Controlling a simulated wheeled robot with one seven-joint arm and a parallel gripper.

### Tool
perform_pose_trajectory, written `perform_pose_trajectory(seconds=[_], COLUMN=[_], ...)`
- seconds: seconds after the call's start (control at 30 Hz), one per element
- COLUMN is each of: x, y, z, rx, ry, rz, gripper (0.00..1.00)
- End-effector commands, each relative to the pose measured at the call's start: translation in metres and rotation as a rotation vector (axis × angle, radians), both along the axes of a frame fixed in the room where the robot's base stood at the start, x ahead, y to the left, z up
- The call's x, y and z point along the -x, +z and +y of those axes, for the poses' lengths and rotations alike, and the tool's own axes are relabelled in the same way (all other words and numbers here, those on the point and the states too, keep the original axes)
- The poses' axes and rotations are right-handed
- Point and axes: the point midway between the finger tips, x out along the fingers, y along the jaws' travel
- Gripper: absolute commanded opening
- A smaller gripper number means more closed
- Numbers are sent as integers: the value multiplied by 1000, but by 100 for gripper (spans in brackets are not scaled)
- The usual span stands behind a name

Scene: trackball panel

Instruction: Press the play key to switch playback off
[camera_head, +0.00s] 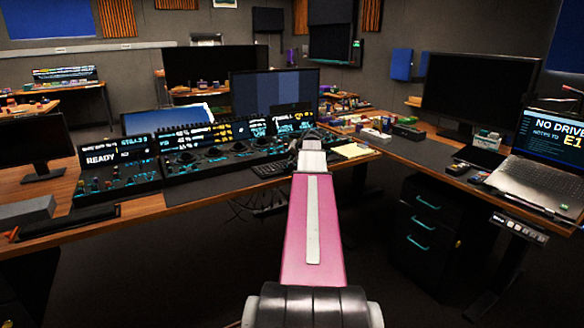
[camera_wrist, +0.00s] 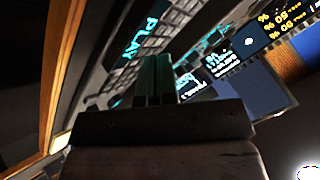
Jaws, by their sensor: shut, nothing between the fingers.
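The control panel (camera_head: 205,160) is a wide dark console with cyan lights, on the wooden desk left of my arm in the head view. In the wrist view its tilted surface carries rows of grey keys (camera_wrist: 166,14) and cyan lettering reading PLAY (camera_wrist: 143,34). My gripper (camera_wrist: 154,58) is shut and empty, its fingertips close to the panel surface just below and right of the PLAY lettering in the picture. I cannot tell whether they touch a key; the fingers hide part of the surface. In the head view my arm hides most of the gripper.
A large monitor (camera_head: 274,92) stands behind the panel. Small boxes (camera_head: 375,135) crowd the desk to the right, and a laptop (camera_head: 545,165) is at far right. Floor between the desks is open.

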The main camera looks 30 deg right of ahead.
Motion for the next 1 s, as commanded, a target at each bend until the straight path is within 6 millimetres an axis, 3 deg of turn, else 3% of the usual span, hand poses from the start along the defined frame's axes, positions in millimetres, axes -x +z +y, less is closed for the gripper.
perform_pose_trajectory(seconds=[1.0], x=[0], y=[-8], z=[0], rx=[0], ry=[0], rz=[0], gripper=[0])
